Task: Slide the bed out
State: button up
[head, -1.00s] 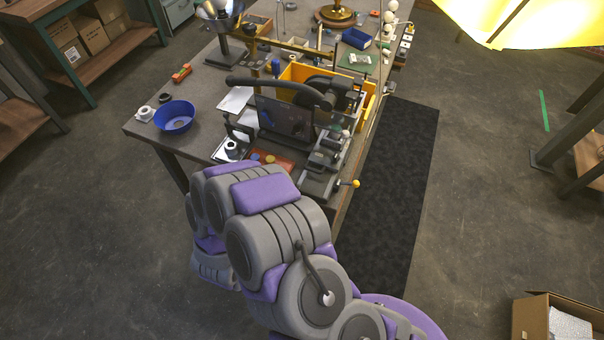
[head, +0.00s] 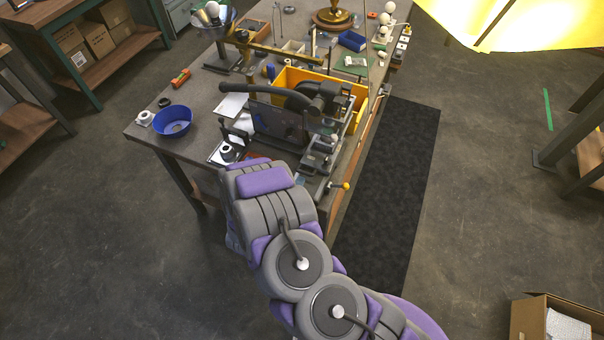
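A bench machine with a dark upright panel (head: 276,124) and a black curved handle stands near the front of the workbench (head: 207,92). Grey metal slide parts (head: 320,158) lie along its right side, near the bench's right edge. A lever with a yellow knob (head: 346,186) sticks out at the front right corner. I cannot tell which of these parts is the bed. My purple and grey arm reaches up to the bench's front edge, just below the machine. It hides my gripper and part of the front edge.
A yellow bin (head: 354,92) stands behind the machine. A blue bowl (head: 173,121) sits at the bench's left front. Several small parts crowd the back. A black mat (head: 400,180) lies on the clear floor at right. An open carton (head: 556,320) is at lower right.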

aim_at(300, 173)
jog(key=w, duration=0.1)
jog(key=w+f, duration=0.1)
jog(key=w, duration=0.1)
jog(key=w+a+p, duration=0.1)
jog(key=shift+w+a+f, duration=0.1)
jog(key=shift+w+f, duration=0.05)
jog(key=shift+w, duration=0.1)
jog(key=shift+w+a+f, duration=0.1)
jog(key=shift+w+a, duration=0.1)
jog(key=shift+w+d, duration=0.1)
jog(key=shift+d, duration=1.15)
jog(key=shift+c, duration=0.2)
jog(key=shift+d, duration=0.15)
jog(key=shift+c, duration=0.7)
jog(key=shift+a, duration=0.3)
grip_shut()
jog(key=shift+a, duration=0.65)
jog(key=shift+d, duration=0.2)
